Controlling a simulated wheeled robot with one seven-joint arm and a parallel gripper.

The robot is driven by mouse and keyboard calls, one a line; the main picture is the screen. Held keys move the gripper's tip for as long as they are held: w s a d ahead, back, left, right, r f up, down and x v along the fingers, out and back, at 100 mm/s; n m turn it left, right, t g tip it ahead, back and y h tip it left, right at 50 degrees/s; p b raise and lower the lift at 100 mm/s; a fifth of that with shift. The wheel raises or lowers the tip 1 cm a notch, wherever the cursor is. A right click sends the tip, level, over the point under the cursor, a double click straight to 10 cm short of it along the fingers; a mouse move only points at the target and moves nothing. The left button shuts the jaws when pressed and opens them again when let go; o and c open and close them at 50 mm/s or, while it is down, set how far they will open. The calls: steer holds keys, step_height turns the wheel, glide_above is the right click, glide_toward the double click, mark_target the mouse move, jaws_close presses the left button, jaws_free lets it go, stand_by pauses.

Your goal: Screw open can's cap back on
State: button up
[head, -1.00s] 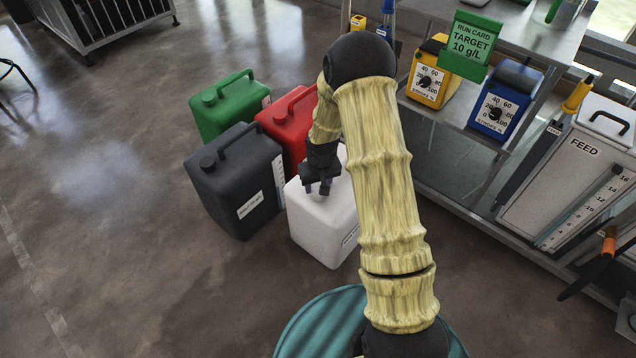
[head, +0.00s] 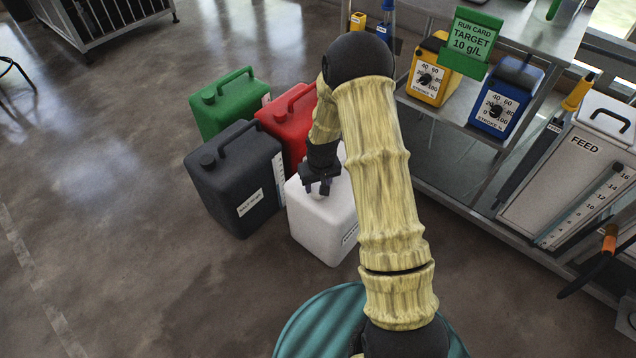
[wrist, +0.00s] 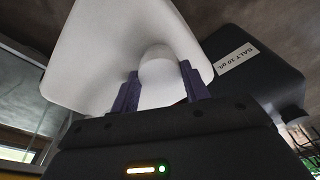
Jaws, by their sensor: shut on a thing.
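The white can (head: 322,228) stands upright on the floor, in front of the red can. My gripper (head: 319,190) is over its top near the front left corner. In the wrist view, the two purple fingers (wrist: 159,88) are shut on a rounded white cap (wrist: 158,67), one on each side. The white body of the can (wrist: 105,50) lies just beyond the cap. The cap is at or just over the can's top; its lower edge and the neck are hidden, so I cannot tell how it is seated.
A dark grey can (head: 232,190) stands close on the left, with a red can (head: 280,125) and a green can (head: 222,110) behind. A metal shelf with yellow (head: 428,72) and blue (head: 505,98) dosing units stands right. The floor at left is clear.

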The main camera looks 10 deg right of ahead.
mark_target(317, 184)
steer(key=shift+f, duration=0.25)
stand_by(0.3)
steer(key=o, duration=1)
step_height(317, 184, up, 5)
steer(key=p, duration=0.4)
steer(key=shift+p, duration=0.3)
